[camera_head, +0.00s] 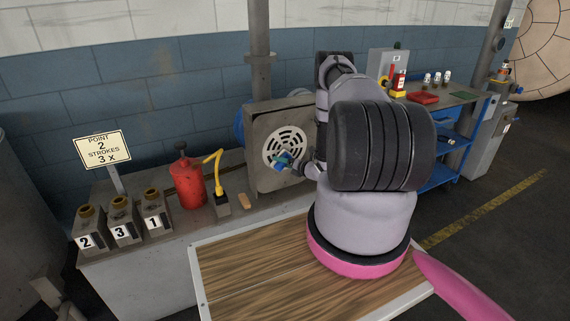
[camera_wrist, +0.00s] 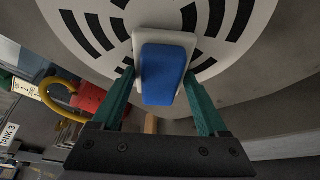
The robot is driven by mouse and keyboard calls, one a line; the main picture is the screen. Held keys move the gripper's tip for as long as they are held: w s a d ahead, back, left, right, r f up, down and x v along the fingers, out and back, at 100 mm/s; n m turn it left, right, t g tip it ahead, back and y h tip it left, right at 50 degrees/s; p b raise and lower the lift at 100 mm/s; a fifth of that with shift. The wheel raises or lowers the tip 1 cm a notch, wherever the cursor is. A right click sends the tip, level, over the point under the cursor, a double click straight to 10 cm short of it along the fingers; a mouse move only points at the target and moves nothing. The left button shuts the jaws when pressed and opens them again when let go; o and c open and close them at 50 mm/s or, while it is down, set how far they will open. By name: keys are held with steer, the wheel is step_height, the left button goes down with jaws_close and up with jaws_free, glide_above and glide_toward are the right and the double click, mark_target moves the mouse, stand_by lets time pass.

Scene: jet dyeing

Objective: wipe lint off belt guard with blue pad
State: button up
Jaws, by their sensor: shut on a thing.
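The belt guard (camera_head: 262,176) is a grey metal box with a round white vented plate (camera_head: 285,142) on its front. In the wrist view the vented plate (camera_wrist: 95,28) fills the top of the picture. My gripper (camera_head: 291,163) is at the lower part of this plate. Its two green fingers are shut on the blue pad (camera_wrist: 162,75), which has a white backing. The pad is close against the slotted plate; I cannot tell whether it touches. No lint can be made out on the visible part of the plate.
A red can (camera_head: 188,182), a yellow hooked tool (camera_head: 217,178) and several numbered boxes (camera_head: 122,220) stand on the grey bench left of the guard. A sign (camera_head: 102,149) reads point 2, strokes 3 x. A wooden-topped table (camera_head: 260,270) is in front. A blue shelf cart (camera_head: 450,150) stands right.

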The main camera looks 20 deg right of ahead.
steer(key=shift+s+d+f, duration=0.1)
steer(key=shift+s+d, duration=0.1)
steer(key=shift+s, duration=1.1)
steer(key=shift+s+d, duration=0.2)
steer(key=shift+s, duration=1.05)
steer(key=shift+s, duration=1.5)
